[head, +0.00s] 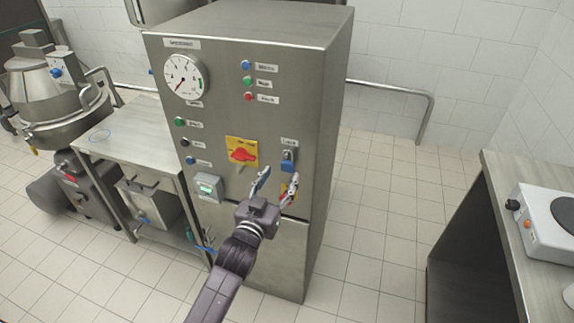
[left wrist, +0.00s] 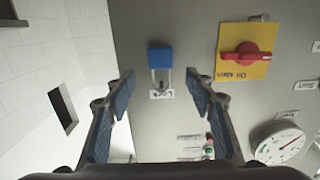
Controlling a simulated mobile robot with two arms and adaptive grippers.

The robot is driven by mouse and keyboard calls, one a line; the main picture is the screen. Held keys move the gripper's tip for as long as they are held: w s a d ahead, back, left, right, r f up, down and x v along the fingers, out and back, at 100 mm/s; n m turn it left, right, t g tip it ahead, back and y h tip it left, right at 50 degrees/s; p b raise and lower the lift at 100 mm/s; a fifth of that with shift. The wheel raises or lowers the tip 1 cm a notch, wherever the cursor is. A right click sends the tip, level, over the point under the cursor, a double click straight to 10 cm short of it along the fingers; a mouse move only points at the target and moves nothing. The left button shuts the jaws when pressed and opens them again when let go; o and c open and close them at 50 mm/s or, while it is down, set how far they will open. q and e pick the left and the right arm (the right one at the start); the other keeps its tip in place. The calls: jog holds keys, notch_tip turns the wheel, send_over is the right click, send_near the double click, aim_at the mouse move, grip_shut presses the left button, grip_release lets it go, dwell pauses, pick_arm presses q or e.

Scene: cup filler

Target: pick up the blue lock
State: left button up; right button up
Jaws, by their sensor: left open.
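The blue lock (head: 288,160) is a small padlock with a metal shackle, on the front panel of the steel cabinet, below a small label. In the left wrist view the blue lock (left wrist: 160,57) appears upside down, ahead of and between the open fingers, touching neither. My left gripper (head: 277,180) is open and empty, just below the lock in the head view. It also shows in the left wrist view (left wrist: 160,85). My right gripper is not in view.
The steel cabinet (head: 260,40) carries a red rotary switch on a yellow plate (head: 241,152), a gauge (head: 185,77) and several buttons and lamps. A steel table (head: 130,135) stands left. A counter (head: 500,180) with a hot plate (head: 545,218) stands right. Floor between is clear.

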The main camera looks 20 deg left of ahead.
aim_at(286, 164)
pick_arm(q)
jog(key=shift+w, duration=0.5)
jog(key=w+p, duration=0.1)
jog(key=w, duration=0.2)
jog(key=shift+w, duration=0.15)
jog(key=shift+w+f+p, duration=0.2)
jog(key=shift+w+p, duration=0.15)
jog(key=shift+w, duration=0.35)
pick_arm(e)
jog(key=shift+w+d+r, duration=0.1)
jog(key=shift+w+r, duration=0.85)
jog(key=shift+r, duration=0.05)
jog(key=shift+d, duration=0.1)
pick_arm(q)
jog(key=shift+c, duration=0.9)
jog(key=c, duration=1)
jog(key=shift+c, duration=0.6)
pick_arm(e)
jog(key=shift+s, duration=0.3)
pick_arm(q)
jog(key=shift+r, duration=0.1)
